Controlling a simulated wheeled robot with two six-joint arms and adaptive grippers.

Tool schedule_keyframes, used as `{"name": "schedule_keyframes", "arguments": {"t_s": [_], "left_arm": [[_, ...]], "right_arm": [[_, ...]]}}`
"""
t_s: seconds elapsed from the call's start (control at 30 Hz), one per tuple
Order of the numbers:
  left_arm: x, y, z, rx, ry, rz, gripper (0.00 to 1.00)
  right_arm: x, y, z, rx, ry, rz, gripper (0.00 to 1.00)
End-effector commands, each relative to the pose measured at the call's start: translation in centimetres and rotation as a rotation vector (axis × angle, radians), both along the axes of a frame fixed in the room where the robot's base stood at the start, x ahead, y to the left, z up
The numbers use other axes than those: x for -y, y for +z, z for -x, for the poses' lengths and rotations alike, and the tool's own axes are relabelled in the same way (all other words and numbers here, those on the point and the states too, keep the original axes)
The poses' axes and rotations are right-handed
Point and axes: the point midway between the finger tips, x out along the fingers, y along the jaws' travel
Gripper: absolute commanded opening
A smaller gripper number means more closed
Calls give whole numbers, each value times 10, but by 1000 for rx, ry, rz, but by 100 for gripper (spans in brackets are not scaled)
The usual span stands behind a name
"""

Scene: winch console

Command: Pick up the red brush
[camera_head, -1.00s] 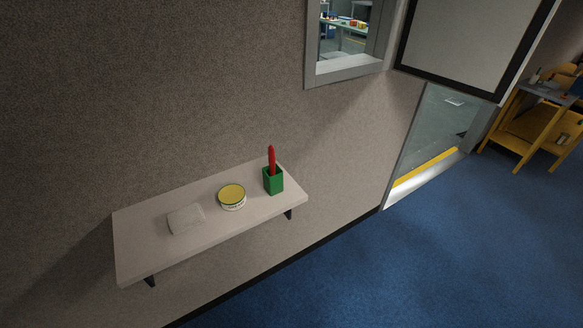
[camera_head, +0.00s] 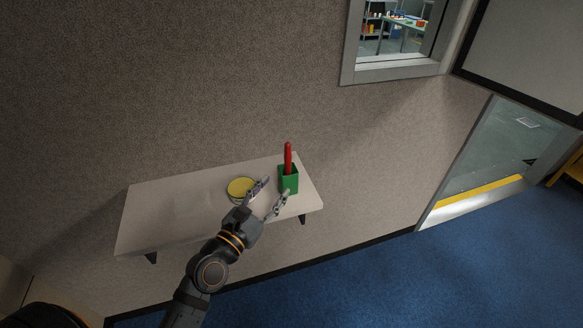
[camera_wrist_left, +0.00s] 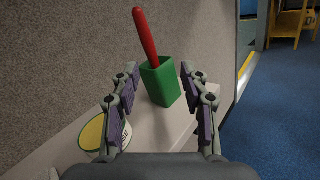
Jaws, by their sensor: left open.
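The red brush (camera_head: 288,157) stands upright in a green square holder (camera_head: 288,180) near the right end of the wall shelf. Its lower part is hidden inside the holder. My left gripper (camera_head: 273,193) is open and empty, just in front of the holder and a little to its left. In the left wrist view the red brush (camera_wrist_left: 145,36) leans to the left out of the green holder (camera_wrist_left: 161,84). The holder stands beyond the open fingers (camera_wrist_left: 158,105), in line with the space between them. My right gripper is not in view.
The pale shelf (camera_head: 160,205) is fixed to a rough wall. A round tin with a yellow lid (camera_head: 240,186) stands left of the holder, partly behind my left gripper, and shows in the wrist view (camera_wrist_left: 92,134). A window (camera_head: 393,45) and a doorway (camera_head: 480,165) are at the right.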

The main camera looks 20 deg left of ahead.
Motion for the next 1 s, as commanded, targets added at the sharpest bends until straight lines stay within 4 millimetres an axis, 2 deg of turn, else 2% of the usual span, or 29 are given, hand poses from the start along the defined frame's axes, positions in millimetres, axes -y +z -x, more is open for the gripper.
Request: {"name": "schedule_keyframes", "arguments": {"t_s": [0.03,0.1,0.2,0.33,0.5,0.6,0.8,1.0], "left_arm": [[-5,8,-1,12,15,110,45],[-11,17,-2,25,28,223,45],[-14,21,-2,30,33,287,45],[-13,24,-10,33,35,289,45],[-7,28,-40,32,34,287,45],[-5,29,-50,30,34,285,45],[-3,28,-58,30,33,282,45],[2,28,-91,31,33,282,45]], "right_arm": [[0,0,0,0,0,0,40],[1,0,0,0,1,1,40],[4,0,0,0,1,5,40],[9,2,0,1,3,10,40],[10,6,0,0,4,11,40],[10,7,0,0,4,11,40],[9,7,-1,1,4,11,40],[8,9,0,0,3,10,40]]}}
